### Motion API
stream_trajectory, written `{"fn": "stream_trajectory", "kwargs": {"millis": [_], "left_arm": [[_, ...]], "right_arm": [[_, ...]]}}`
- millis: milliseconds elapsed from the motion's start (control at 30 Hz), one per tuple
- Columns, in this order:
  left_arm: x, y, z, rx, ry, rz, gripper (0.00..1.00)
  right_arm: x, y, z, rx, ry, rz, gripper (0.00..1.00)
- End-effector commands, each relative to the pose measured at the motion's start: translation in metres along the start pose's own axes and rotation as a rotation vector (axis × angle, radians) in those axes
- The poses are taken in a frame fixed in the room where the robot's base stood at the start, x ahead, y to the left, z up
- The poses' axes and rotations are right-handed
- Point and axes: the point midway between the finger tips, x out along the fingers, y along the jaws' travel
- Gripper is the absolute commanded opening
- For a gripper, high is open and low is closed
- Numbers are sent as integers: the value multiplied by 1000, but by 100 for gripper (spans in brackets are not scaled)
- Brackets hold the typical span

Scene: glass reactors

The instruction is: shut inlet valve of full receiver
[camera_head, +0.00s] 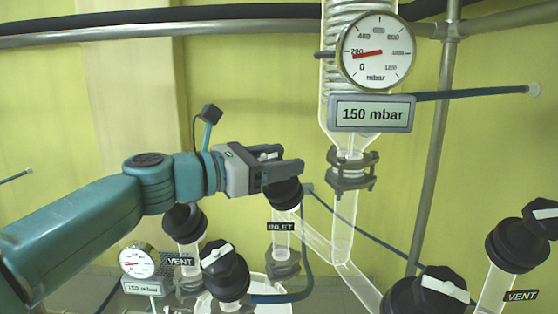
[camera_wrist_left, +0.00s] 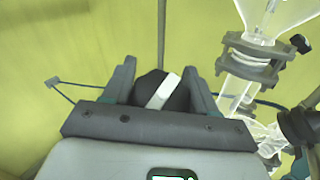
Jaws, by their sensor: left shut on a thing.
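The inlet valve knob (camera_head: 284,194) is black and round and sits above the "INLET" label (camera_head: 281,227) on a glass tube. My left gripper (camera_head: 284,166) reaches it from the left and above, with its fingers around the knob. In the left wrist view the knob (camera_wrist_left: 178,98) with its white bar sits between the two fingers (camera_wrist_left: 163,92), and the bar is tilted. The gripper is shut on the knob. Most of the knob's top is hidden by the fingers in the head view. The receiver (camera_head: 240,304) below is only partly visible. My right gripper is not in view.
A round gauge (camera_head: 377,51) and a display (camera_head: 371,113) reading 150 mbar hang on the glass column. Other black knobs stand at left (camera_head: 225,270), lower right (camera_head: 441,289) and far right (camera_head: 517,245). A steel pole (camera_head: 433,150) rises at right. A small gauge (camera_head: 137,261) stands at lower left.

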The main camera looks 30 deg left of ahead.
Motion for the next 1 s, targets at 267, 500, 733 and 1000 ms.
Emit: {"fn": "stream_trajectory", "kwargs": {"millis": [267,500,733,1000], "left_arm": [[-2,2,5,2,-9,7,78],[-1,1,3,1,-5,5,78],[-1,0,2,-7,-4,15,78],[-1,2,4,-111,-5,181,78]], "right_arm": [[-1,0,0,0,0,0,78],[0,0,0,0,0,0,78],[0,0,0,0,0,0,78],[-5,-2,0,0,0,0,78]]}}
